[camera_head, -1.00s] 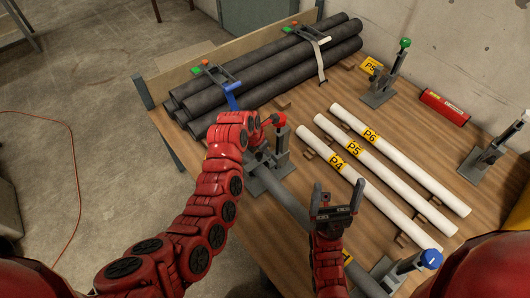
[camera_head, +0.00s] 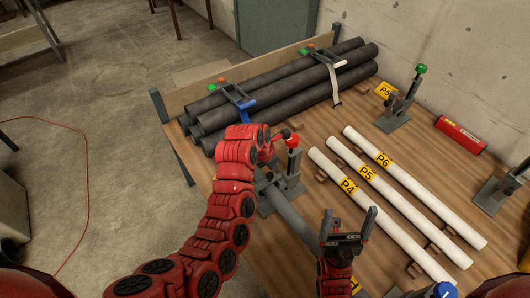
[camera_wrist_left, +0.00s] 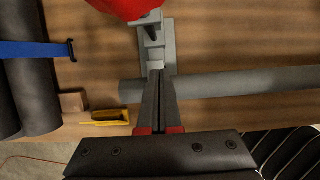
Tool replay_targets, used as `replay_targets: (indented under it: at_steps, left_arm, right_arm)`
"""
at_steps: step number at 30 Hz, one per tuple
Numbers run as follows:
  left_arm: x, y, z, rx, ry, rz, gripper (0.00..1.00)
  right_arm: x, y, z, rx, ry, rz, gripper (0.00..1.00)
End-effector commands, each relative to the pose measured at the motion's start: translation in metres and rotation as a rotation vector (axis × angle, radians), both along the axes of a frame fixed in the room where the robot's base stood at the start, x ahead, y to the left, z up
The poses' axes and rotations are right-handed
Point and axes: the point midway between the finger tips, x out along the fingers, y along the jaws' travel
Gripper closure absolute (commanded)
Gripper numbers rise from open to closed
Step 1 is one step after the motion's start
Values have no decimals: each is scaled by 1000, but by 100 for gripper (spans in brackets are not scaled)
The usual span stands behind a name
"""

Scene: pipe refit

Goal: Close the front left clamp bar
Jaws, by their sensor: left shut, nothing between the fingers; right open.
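The front left clamp (camera_head: 286,178) has a red knob (camera_head: 292,141) on top of its upright part. In the left wrist view the red knob (camera_wrist_left: 130,6) fills the top edge, and the clamp's grey base (camera_wrist_left: 170,45) lies beyond the fingers. My left gripper (camera_head: 284,134) is beside the red knob, shut and empty. In the wrist view its fingertips (camera_wrist_left: 157,72) meet above the pipe (camera_wrist_left: 230,84). Whether it touches the clamp I cannot tell. My right gripper (camera_head: 346,222) is open and empty, right of the pipe.
White pipes P4 (camera_head: 385,232), P5 and P6 lie on supports at right. Black pipes (camera_head: 270,95) are bundled at the back left.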

Motion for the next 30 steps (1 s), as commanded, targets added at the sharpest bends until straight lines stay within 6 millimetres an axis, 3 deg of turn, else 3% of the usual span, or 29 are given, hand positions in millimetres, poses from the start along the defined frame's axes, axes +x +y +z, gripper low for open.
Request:
replay_targets:
  at_steps: [7, 9, 15, 22, 30]
  left_arm:
    - [-10, 16, 55, -4, -7, 2, 100]
    - [-16, 22, 83, -6, 1, 2, 100]
    - [-24, 32, 113, -4, 1, 1, 100]
    - [-28, 38, 128, -1, 0, 0, 100]
    - [-20, 42, 125, 10, -45, -13, 100]
  right_arm:
    - [0, 0, -7, 0, 0, 0, 11]
    - [0, 0, 21, 0, 0, 0, 11]
    - [0, 0, 44, 0, 0, 0, 11]
    - [0, 0, 51, 0, 0, 0, 11]
    - [0, 0, 51, 0, 0, 0, 11]
